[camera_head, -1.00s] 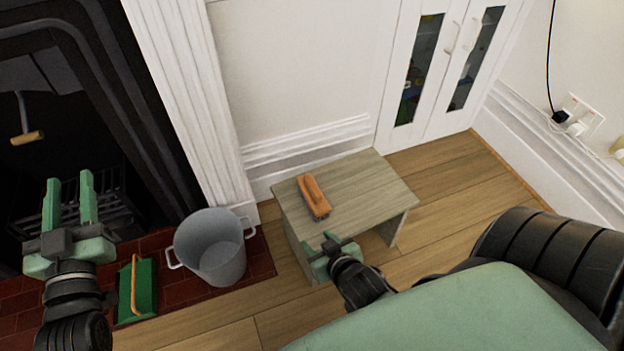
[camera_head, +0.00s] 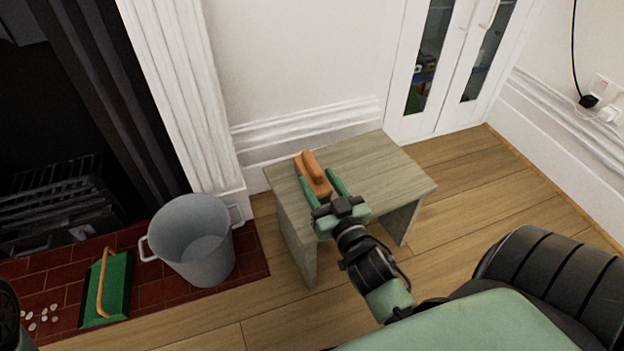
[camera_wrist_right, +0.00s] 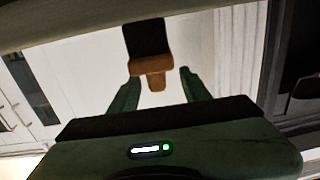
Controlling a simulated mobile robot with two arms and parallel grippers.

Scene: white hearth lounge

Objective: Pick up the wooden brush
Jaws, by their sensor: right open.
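The wooden brush (camera_head: 313,170), with an orange-brown body, lies on the small grey-wood table (camera_head: 395,178) near its back left edge. My right gripper (camera_head: 319,179) is open over the table, its green fingers reaching either side of the brush's near end. In the right wrist view, the brush (camera_wrist_right: 149,66) shows a brown wooden part and a dark part, ahead of and between the open fingertips (camera_wrist_right: 159,80). I cannot tell whether the fingers touch it. Only a bit of my left arm shows at the left edge; its gripper is out of view.
A grey metal bucket (camera_head: 197,245) stands on red brick hearth tiles left of the table. A green dustpan-like item with an orange handle (camera_head: 107,290) and several white bits (camera_head: 40,318) lie further left. A white cabinet (camera_head: 440,70) stands behind at right. Wood floor right of the table is clear.

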